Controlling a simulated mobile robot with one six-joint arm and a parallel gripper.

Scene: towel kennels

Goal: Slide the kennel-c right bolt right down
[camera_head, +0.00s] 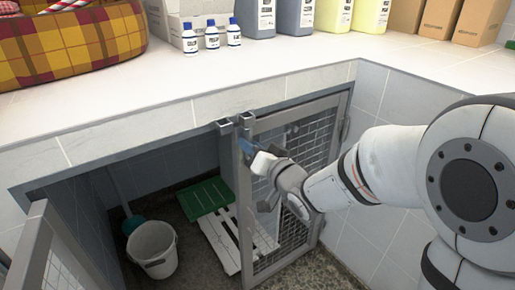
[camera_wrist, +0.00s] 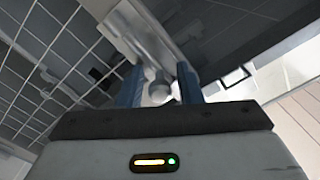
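The right mesh door (camera_head: 285,135) of the kennel below the counter stands in the opening at the right. A grey metal bracket (camera_head: 247,119) sits at the top of its left post, beside a similar bracket (camera_head: 224,127). My gripper (camera_head: 247,147) is at the upper part of that post, just below the brackets. In the wrist view, my gripper (camera_wrist: 161,88) has its two blue fingers apart, with a round grey metal knob (camera_wrist: 158,88) showing between them. I cannot tell whether the fingers touch it. No kennel label is readable.
A left mesh door (camera_head: 45,245) stands swung outward at lower left. The counter (camera_head: 290,62) above holds bottles and a plaid basket (camera_head: 70,45).

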